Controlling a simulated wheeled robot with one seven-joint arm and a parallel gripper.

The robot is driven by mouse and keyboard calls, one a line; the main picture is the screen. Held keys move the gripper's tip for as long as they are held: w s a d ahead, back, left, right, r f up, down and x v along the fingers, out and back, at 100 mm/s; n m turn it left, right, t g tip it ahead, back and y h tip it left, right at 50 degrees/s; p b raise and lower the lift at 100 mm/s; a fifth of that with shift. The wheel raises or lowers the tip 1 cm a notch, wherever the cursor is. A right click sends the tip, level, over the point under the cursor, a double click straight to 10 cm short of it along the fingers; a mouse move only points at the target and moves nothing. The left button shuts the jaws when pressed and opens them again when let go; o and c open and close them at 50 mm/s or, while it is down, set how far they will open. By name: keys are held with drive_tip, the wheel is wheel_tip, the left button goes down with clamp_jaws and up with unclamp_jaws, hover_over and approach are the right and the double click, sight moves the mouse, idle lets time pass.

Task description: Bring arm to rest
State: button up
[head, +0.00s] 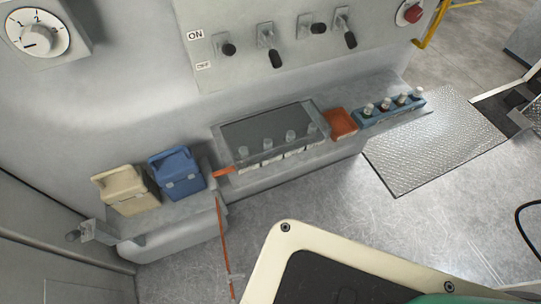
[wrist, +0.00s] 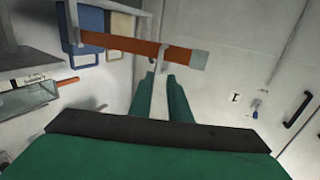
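My gripper (wrist: 161,80) shows in the wrist view as two green fingers pointing up the picture. A narrow gap lies between them, with a pale strip in it. I cannot tell whether that strip is a thin bracket or only the background. An orange bar (wrist: 130,45) with a grey end crosses just beyond the fingertips. A pale bracket (wrist: 165,58) sits on the bar near the fingers; whether they touch is unclear. In the head view the orange bar (head: 223,235) hangs below the shelf's front. The fingers do not show there.
A beige box (head: 126,192) and a blue box (head: 176,172) stand on the left ledge. A clear-lidded case (head: 270,132) holds several bottles. An orange tray (head: 340,123) and a blue bottle rack (head: 385,112) sit to its right. Switches line the wall; the floor (head: 330,205) is open.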

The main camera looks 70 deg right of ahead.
drive_tip(key=w+a+r+m+g+h, duration=0.1)
drive_tip(key=w+a+r+h, duration=0.1)
drive_tip(key=w+a+r, duration=0.2)
drive_tip(key=w+a+r+m+h, duration=0.2)
drive_tip(key=w+a+r, duration=0.3)
drive_tip(key=a+r, duration=0.3)
drive_tip(key=a+h, duration=0.1)
drive_tip(key=a, duration=0.2)
drive_tip(key=shift+w+r+m+g+h, duration=0.25)
drive_tip(key=shift+r+m+g+h, duration=0.05)
drive_tip(key=shift+g, duration=0.1)
drive_tip(key=shift+a, duration=0.15)
